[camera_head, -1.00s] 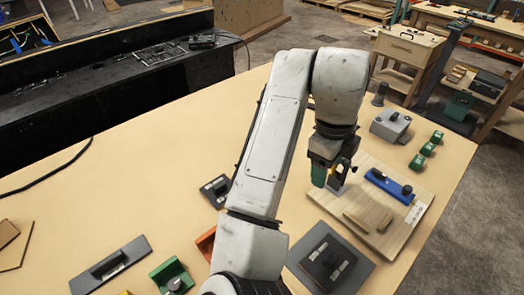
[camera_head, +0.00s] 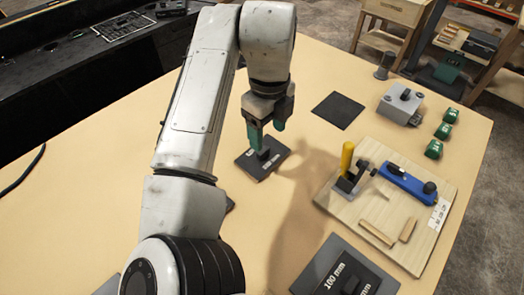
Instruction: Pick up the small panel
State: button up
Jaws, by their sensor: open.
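The small panel (camera_head: 249,166) is a dark flat plate with a raised block-like handle (camera_head: 264,153) and a pale label. It lies flat on the tan table in the head view. My gripper (camera_head: 266,134) points down over it, with its green fingers apart. The fingertips are just above or beside the handle; I cannot tell whether they touch it. The fingers hide part of the panel's far side.
A larger panel marked 100 mm (camera_head: 322,285) lies at the front. A wooden board (camera_head: 335,203) at right carries a yellow-handled clamp (camera_head: 347,160) and a blue tool (camera_head: 404,181). A dark square (camera_head: 338,110), grey box (camera_head: 401,105) and green blocks (camera_head: 442,131) lie behind.

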aim_at(265, 152)
jog(key=shift+w+a+f+p, duration=0.1)
jog(key=shift+f+p, duration=0.3)
jog(key=shift+f, duration=1.3)
jog(key=shift+a+f+p, duration=0.1)
jog(key=shift+f+p, duration=0.25)
jog(key=shift+f, duration=1.3)
jog(key=shift+c, duration=0.4)
jog(key=c, duration=1.1)
